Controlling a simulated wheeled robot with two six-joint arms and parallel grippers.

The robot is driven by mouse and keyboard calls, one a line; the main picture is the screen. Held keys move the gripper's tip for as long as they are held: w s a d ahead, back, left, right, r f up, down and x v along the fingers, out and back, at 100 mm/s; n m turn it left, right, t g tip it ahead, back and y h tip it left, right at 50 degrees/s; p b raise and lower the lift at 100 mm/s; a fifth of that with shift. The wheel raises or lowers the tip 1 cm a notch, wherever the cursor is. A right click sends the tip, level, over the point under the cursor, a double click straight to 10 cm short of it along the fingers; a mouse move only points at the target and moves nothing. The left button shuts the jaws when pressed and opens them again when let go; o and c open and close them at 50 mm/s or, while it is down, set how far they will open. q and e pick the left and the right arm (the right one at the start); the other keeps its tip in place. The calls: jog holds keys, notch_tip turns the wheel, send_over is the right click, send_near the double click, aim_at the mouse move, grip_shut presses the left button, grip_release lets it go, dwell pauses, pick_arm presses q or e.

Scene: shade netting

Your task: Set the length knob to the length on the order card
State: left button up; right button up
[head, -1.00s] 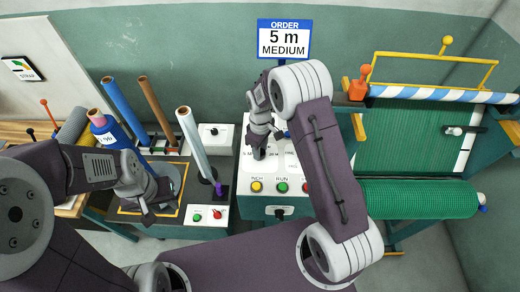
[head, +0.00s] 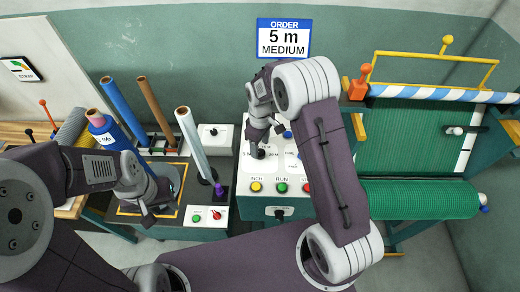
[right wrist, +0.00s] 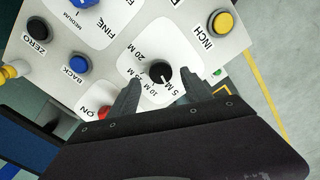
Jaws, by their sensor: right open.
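The order card (head: 284,38) on the back wall reads "5 m MEDIUM". The length knob (right wrist: 161,72) is a black round knob on a white panel, with 5 M, 10 M and 20 M among the marks around it. In the right wrist view its small white mark is hard to read. My right gripper (right wrist: 163,88) is open, its two fingers on either side of the knob's near side; I cannot tell if they touch it. In the head view my right gripper (head: 259,145) is over the panel's left part. My left gripper (head: 148,208) hangs over the left bench, its jaws unclear.
The panel (head: 245,180) also carries a yellow INCH button (right wrist: 224,22), a green RUN button (head: 282,188) and a blue BACK knob (right wrist: 80,65). A green net roll (head: 420,199) lies to the right. Upright rolls, one of them white (head: 194,145), stand to the left.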

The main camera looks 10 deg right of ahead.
aim_at(260, 152)
notch_tip(260, 152, up, 7)
jog(key=b, duration=0.1)
jog(key=shift+f, duration=0.15)
